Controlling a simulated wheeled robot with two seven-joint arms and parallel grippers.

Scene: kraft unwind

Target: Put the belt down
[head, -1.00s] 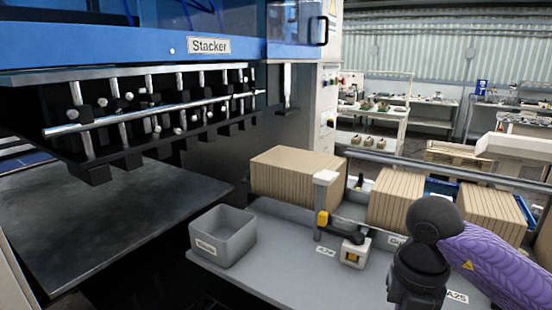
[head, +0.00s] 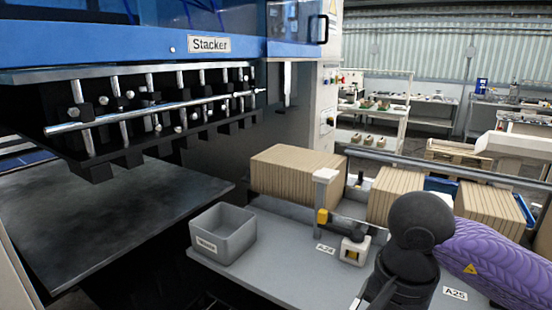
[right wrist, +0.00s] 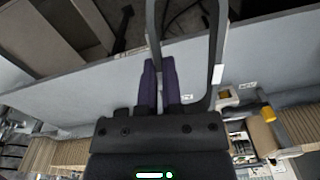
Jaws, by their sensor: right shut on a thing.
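The belt (right wrist: 220,40) is a thin black loop with a pale patch on its right strand. In the right wrist view it runs up out of the top of the picture. My right gripper (right wrist: 161,62) has its two dark purple fingers closed on the loop's left strand. The loop hangs over the grey table (right wrist: 110,95); I cannot tell whether it touches the top. In the head view my right arm hides most of that gripper, and I cannot make out the belt clearly. My left gripper is not in view.
A grey bin (head: 223,234) stands at the table's left end. A post-like device with a yellow part (head: 323,215) stands mid-table. Stacks of brown cardboard (head: 297,172) lie behind. The stacker's dark plate (head: 100,220) is at left. The table front (head: 275,262) is clear.

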